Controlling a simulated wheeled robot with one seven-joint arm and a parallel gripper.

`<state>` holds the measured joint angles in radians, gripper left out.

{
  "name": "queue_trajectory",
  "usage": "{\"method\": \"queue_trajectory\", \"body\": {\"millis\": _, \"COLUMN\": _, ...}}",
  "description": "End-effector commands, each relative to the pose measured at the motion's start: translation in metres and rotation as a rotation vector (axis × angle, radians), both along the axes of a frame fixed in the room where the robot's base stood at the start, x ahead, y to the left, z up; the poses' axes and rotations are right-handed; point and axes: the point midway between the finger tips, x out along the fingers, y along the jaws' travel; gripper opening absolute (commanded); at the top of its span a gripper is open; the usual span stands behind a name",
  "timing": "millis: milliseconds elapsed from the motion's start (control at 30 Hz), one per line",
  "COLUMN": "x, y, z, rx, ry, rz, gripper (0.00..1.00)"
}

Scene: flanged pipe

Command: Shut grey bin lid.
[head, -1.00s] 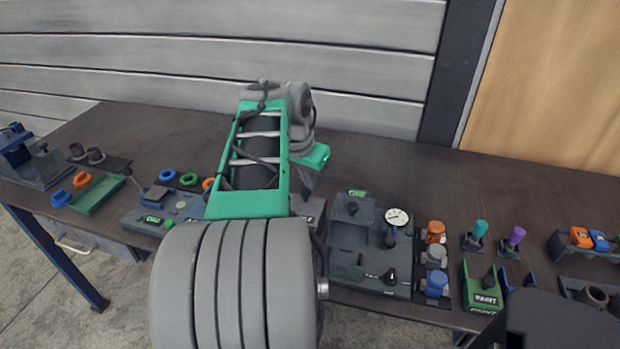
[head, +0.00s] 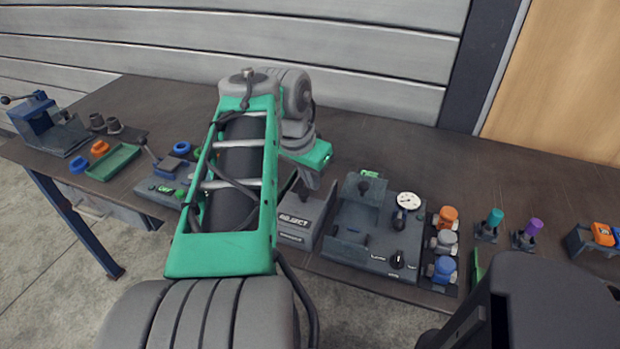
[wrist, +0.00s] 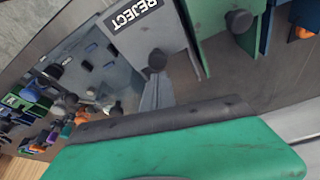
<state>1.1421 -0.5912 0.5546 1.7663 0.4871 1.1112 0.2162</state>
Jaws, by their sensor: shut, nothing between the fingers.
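The grey bin marked REJECT (head: 296,222) stands at the bench's front edge, left of a dark gauge panel, partly behind my arm. In the wrist view its labelled grey panel (wrist: 176,28) is near the top, with a dark knob (wrist: 157,58) at its lower edge. I cannot tell the lid's angle. My gripper (head: 304,192) is shut and empty, pointing down at the bin's rear in the head view. In the wrist view its fingertips (wrist: 157,84) are close to the knob; contact is unclear.
A gauge panel (head: 378,240) with knobs and upright plates stands right of the bin. In the wrist view, a green panel (wrist: 222,40) with a knob stands beside the grey one. A green tray (head: 113,162) lies far left. The bench behind is clear.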

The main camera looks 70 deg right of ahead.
Motion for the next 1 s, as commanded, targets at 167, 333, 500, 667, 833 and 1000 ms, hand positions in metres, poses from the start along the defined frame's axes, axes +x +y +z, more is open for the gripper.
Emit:
{"method": "queue_trajectory", "body": {"millis": 167, "x": 0.003, "y": -0.024, "z": 0.025, "rx": -0.018, "ry": -0.005, "rz": 0.012, "gripper": 0.00}}
{"method": "queue_trajectory", "body": {"millis": 333, "x": 0.007, "y": -0.008, "z": 0.071, "rx": -0.020, "ry": -0.005, "rz": 0.013, "gripper": 0.00}}
{"method": "queue_trajectory", "body": {"millis": 500, "x": 0.009, "y": 0.001, "z": 0.096, "rx": -0.019, "ry": -0.005, "rz": 0.012, "gripper": 0.00}}
{"method": "queue_trajectory", "body": {"millis": 667, "x": 0.011, "y": 0.004, "z": 0.100, "rx": -0.018, "ry": -0.004, "rz": 0.019, "gripper": 0.00}}
{"method": "queue_trajectory", "body": {"millis": 833, "x": 0.069, "y": 0.030, "z": 0.095, "rx": -0.014, "ry": 0.027, "rz": 0.282, "gripper": 0.00}}
{"method": "queue_trajectory", "body": {"millis": 1000, "x": 0.173, "y": 0.126, "z": 0.069, "rx": -0.012, "ry": 0.064, "rz": 0.860, "gripper": 0.00}}
